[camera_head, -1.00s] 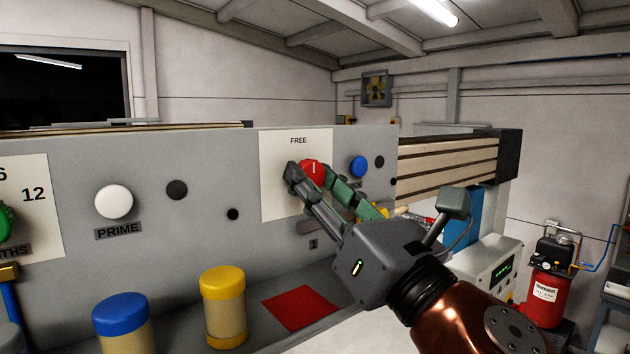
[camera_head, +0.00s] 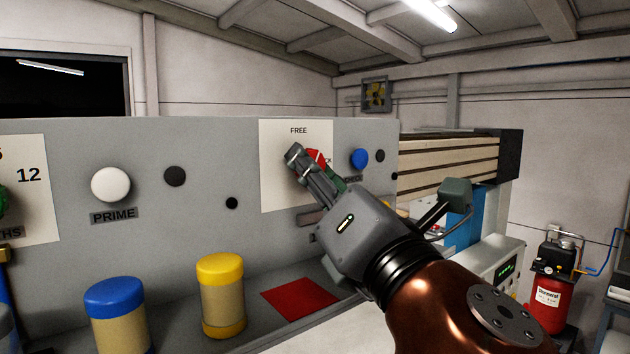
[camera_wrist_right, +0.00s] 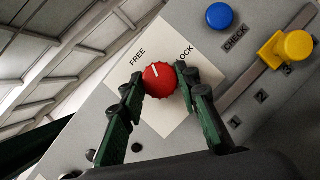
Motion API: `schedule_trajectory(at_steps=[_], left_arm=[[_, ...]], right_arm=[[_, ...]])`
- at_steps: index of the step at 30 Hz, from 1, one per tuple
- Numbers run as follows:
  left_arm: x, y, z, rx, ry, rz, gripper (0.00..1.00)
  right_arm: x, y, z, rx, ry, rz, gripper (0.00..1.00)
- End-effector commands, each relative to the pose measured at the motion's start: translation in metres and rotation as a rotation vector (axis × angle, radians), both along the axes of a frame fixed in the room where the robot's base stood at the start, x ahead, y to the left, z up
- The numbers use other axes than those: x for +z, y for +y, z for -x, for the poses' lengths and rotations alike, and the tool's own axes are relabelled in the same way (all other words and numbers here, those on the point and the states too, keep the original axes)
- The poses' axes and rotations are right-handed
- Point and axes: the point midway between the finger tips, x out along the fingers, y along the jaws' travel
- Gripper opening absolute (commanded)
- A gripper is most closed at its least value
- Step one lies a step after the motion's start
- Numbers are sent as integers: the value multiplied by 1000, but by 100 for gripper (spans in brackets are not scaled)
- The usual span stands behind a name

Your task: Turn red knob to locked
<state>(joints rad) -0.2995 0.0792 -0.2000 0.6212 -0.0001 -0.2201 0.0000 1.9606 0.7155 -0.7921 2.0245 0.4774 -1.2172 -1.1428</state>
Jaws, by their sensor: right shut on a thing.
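The red knob (camera_head: 316,158) sits on a white plate (camera_head: 268,185) on the grey panel, with FREE printed above it. In the right wrist view the red knob (camera_wrist_right: 160,80) lies between the two fingers of my right gripper (camera_wrist_right: 161,86), which is shut on it. The knob's white mark points up-left in that view, roughly towards FREE. A second label, partly readable as LOCK (camera_wrist_right: 186,52), is at upper right there. In the head view my right gripper (camera_head: 307,168) covers part of the knob. My left gripper is not in view.
A blue button (camera_head: 359,159) is right of the knob. A yellow slider handle (camera_wrist_right: 293,46) sits near it in the wrist view. A white PRIME knob (camera_head: 111,184) is left on the panel. Blue-capped (camera_head: 115,320) and yellow-capped (camera_head: 221,300) canisters and a red square (camera_head: 300,298) are below.

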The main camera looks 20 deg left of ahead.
Motion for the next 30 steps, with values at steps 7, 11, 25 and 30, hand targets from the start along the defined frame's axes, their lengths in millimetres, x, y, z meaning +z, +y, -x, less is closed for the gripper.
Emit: schedule_trajectory(at_steps=[7, 11, 25, 30], left_arm=[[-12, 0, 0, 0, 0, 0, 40], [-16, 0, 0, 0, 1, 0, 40], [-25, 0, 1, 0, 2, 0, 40], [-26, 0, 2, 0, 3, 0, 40]], right_arm=[[-1, 2, 2, 2, 186, -143, 5], [0, 2, 2, 2, 283, -219, 5], [3, 3, 2, 1, 630, -490, 5], [3, 3, 2, 1, 739, -573, 5]])
